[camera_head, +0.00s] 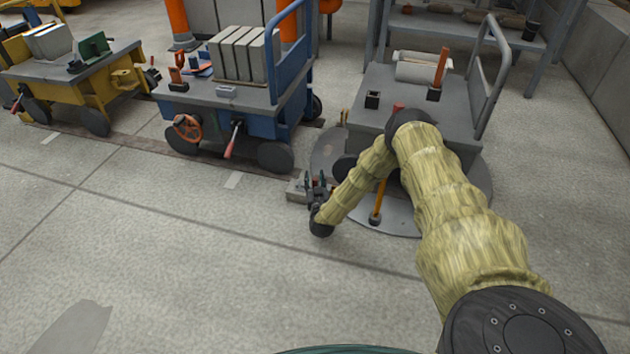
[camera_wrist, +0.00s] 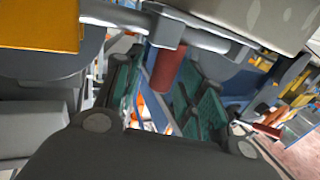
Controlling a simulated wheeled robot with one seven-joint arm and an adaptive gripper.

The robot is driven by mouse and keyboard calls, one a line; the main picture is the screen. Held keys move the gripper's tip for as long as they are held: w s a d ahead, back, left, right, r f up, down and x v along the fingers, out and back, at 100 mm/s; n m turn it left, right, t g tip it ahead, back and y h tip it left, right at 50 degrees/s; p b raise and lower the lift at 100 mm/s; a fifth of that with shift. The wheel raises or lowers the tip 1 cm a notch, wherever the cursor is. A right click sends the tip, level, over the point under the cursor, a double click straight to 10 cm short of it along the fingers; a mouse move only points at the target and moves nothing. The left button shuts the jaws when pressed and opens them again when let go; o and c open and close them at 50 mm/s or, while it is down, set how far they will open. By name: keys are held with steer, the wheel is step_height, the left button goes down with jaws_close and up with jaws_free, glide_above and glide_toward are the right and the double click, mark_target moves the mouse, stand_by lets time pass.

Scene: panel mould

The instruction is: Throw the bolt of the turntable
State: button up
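The turntable (camera_head: 402,220) is a round grey floor plate at the centre right, partly hidden by my arm and the grey cart on it. A small grey block (camera_head: 296,190) sits at its left edge, right beside my gripper (camera_head: 318,186). In the wrist view, a grey bolt rod (camera_wrist: 212,39) carries a red handle (camera_wrist: 164,68). My gripper (camera_wrist: 157,88) has its green-padded fingers apart, one on each side of the handle in the picture. I cannot tell whether either finger touches it. In the head view the bolt is hidden around my gripper.
A grey cart (camera_head: 376,88) stands on the turntable. A yellow lever (camera_head: 380,198) rises near the turntable's front edge, close to my arm. A blue cart (camera_head: 260,105) and a yellow cart (camera_head: 62,78) stand to the left. The floor in front is clear.

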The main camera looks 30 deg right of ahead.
mark_target(302, 185)
jaws_close()
steer(key=shift+w+a+p, duration=0.15)
steer(key=shift+w+a, duration=0.7)
steer(key=shift+w, duration=0.2)
steer(key=shift+w+a+p, duration=0.15)
steer(key=shift+w+a, duration=0.7)
steer(key=shift+w, duration=0.15)
steer(key=shift+w+a+r, duration=0.1)
steer(key=shift+a, duration=0.05)
steer(key=shift+o, duration=0.2)
jaws_free()
steer(key=shift+a, duration=0.1)
steer(key=shift+d, duration=0.2)
steer(key=shift+s, duration=0.2)
steer(key=v, duration=1.1)
steer(key=shift+s+a, duration=0.25)
steer(key=shift+s, duration=0.05)
steer(key=shift+a, duration=0.1)
